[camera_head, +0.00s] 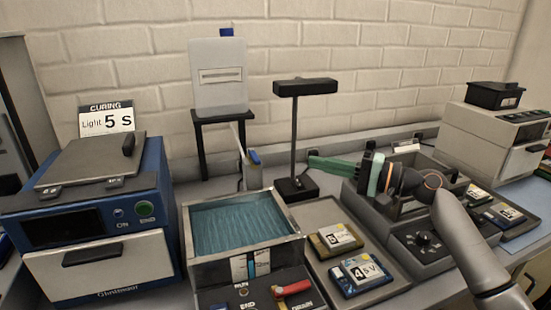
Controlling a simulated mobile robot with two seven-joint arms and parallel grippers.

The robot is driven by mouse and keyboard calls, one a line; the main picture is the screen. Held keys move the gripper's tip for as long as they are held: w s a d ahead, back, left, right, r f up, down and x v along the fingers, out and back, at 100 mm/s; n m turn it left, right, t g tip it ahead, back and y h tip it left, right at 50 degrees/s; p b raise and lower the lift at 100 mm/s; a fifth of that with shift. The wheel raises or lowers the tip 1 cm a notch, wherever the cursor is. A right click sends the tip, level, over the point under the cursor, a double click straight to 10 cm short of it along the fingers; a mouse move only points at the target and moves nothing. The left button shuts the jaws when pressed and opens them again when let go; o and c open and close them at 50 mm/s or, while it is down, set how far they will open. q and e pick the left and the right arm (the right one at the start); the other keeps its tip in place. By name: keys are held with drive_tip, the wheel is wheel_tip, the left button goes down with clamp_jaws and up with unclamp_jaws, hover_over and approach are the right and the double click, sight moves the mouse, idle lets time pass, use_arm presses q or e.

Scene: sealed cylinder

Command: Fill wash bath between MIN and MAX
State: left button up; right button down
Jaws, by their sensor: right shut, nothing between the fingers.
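The wash bath (187,237) is an open metal-rimmed basin at the centre front, holding rippled blue liquid (240,222). A small level gauge (251,266) on its front has a blue column; its MIN and MAX marks are too small to read. Behind the bath, a white tank (219,78) stands on a black stand, with a thin pipe and a blue-handled tap (254,158) below it. My right gripper (316,162), with green fingers, is shut and empty. It points left, to the right of the tap and apart from it. My left gripper is out of view.
A red drain lever (293,289) sits on the bath's front panel. A black lamp post (294,135) stands behind the bath. A blue curing box (95,230) is at left; trays with cartridges (358,274) and a white machine (490,140) are at right.

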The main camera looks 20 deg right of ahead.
sight(254, 156)
drive_tip(key=w+a, duration=0.1)
drive_tip(key=a, duration=0.2)
drive_tip(key=w+a+p, duration=0.1)
drive_tip(key=w+a, duration=0.1)
drive_tip(key=a, duration=0.1)
drive_tip(key=w+a+p, duration=0.1)
drive_tip(key=a, duration=0.2)
drive_tip(key=shift+w, duration=0.25)
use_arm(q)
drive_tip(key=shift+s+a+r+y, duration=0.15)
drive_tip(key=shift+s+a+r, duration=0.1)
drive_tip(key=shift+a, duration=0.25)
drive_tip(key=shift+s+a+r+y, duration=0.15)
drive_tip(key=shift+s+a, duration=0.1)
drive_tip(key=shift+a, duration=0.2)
